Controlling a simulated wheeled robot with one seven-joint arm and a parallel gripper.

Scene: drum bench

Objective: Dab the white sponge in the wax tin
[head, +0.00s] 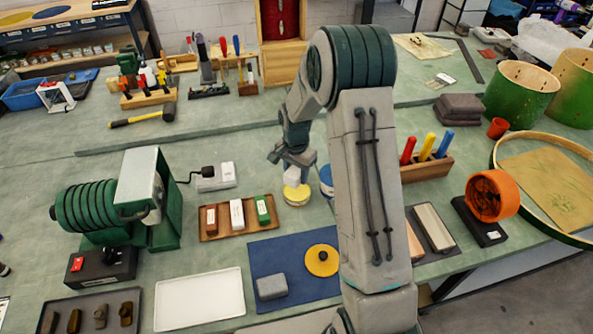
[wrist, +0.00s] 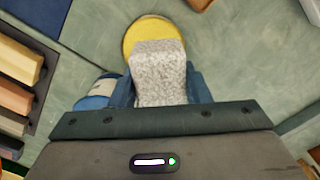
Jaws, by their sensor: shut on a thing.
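My gripper (head: 291,164) is shut on the white sponge (head: 292,177), a pale speckled block that sticks out past the fingers in the wrist view (wrist: 159,70). Directly below is a low round tin with a yellow top (head: 298,197), which looks like the wax tin. In the wrist view, the sponge covers the near part of its yellow surface (wrist: 150,26). I cannot tell whether the sponge touches the wax or is just above it. The tin stands on the green bench.
A blue tin (head: 326,181) stands close to the right, partly behind my arm; it also shows in the wrist view (wrist: 97,94). A wooden tray (head: 225,232) with coloured blocks lies to the left. A blue mat (head: 265,254) holds a grey block and a yellow disc.

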